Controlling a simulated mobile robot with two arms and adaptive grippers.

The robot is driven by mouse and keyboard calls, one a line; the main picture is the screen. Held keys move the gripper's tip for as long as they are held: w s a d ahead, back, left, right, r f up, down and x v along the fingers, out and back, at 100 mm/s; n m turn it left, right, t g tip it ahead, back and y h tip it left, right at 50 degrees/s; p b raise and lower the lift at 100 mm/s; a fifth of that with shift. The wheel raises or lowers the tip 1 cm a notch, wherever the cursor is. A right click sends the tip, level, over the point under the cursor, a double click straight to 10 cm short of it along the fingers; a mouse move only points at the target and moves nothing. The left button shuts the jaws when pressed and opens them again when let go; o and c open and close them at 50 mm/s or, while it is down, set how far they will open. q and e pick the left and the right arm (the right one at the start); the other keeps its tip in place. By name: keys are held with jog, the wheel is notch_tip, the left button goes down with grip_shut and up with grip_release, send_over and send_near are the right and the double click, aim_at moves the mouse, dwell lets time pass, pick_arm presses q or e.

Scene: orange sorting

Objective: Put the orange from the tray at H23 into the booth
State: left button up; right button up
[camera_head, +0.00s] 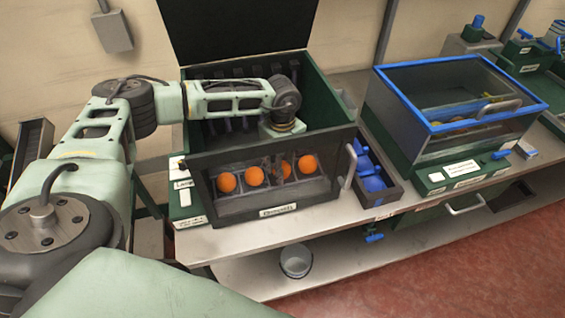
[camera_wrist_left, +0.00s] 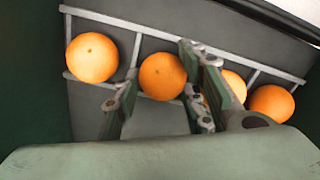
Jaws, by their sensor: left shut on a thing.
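The booth is a dark green box (camera_head: 325,85) with its lid (camera_head: 235,25) raised and a see-through front. Several oranges stand in a row in the divided rack inside it, seen through the front. My left arm reaches in over the open top, and its fingers are hard to make out behind the front. In the left wrist view my left gripper (camera_wrist_left: 158,88) has its fingers on either side of one orange (camera_wrist_left: 162,72) and is shut on it. Other oranges lie left (camera_wrist_left: 91,58) and right (camera_wrist_left: 271,104). No H23 label is readable. My right gripper is out of view.
A small tray with blue items (camera_head: 372,180) stands right of the booth. A blue-rimmed clear case (camera_head: 440,125) is further right on the bench. A grey pot (camera_head: 296,262) is on the lower shelf. The bench's front edge (camera_head: 290,235) is clear.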

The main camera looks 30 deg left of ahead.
pick_arm(q)
jog(key=shift+f, duration=0.25)
jog(key=o, duration=0.9)
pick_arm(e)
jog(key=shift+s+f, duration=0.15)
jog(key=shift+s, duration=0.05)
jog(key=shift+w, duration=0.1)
pick_arm(q)
jog(key=shift+r, duration=0.35)
notch_tip(320, 180, up, 10)
jog(key=b, duration=0.3)
jog(key=shift+r, duration=0.9)
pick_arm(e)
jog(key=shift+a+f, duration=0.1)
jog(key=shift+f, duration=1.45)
